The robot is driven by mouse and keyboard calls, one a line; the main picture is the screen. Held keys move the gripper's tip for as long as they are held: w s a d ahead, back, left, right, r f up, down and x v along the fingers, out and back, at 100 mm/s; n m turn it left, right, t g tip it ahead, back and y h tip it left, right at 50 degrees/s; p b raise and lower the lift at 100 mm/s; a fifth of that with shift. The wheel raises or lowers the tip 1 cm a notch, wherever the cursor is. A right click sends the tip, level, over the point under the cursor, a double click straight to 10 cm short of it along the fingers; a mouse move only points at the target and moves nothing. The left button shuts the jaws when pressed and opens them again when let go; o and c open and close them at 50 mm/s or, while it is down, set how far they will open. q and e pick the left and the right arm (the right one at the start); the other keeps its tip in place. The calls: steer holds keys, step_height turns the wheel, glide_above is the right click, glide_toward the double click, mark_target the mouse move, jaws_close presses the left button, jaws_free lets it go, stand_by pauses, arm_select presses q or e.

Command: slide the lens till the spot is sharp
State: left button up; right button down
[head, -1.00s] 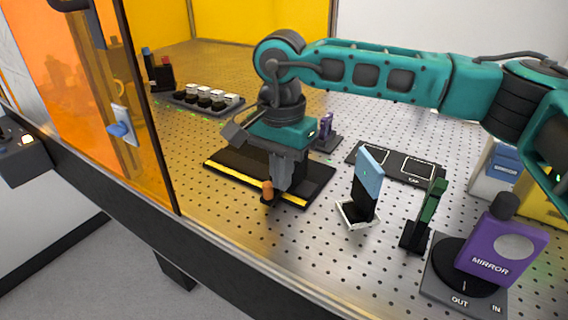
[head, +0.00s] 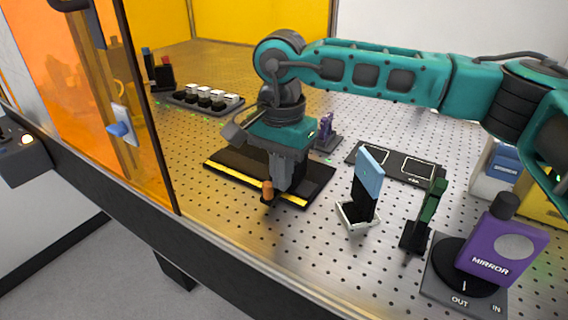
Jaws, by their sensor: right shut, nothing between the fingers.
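A black slide base with a yellow strip (head: 232,173) lies on the perforated optical table. My right gripper (head: 281,188) points down over the right part of this base, its fingers together with nothing between them. A small orange-topped knob (head: 267,190) stands at the base's front edge, just left of the fingertips; whether they touch it I cannot tell. The lens itself is hidden behind my gripper or cannot be made out. No light spot can be made out. My left gripper is not in view.
A blue plate on a white-framed mount (head: 368,178), a green plate on a black stand (head: 429,208) and a purple mirror mount (head: 500,245) stand to the right. A black tray (head: 395,163) lies behind them. An orange panel (head: 85,80) borders the left.

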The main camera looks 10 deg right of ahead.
steer(key=shift+f, duration=0.15)
steer(key=shift+f+b, duration=0.9)
steer(key=shift+f, duration=0.05)
steer(key=shift+w+a, duration=1.8)
steer(key=shift+w, duration=0.05)
steer(key=shift+w+a+p, duration=0.35)
steer(key=shift+w+a, duration=0.65)
steer(key=shift+a, duration=0.05)
steer(key=shift+w+a+p, duration=0.35)
steer(key=shift+w+a, duration=0.95)
stand_by(0.4)
steer(key=shift+w+a, duration=0.1)
steer(key=shift+w, duration=0.05)
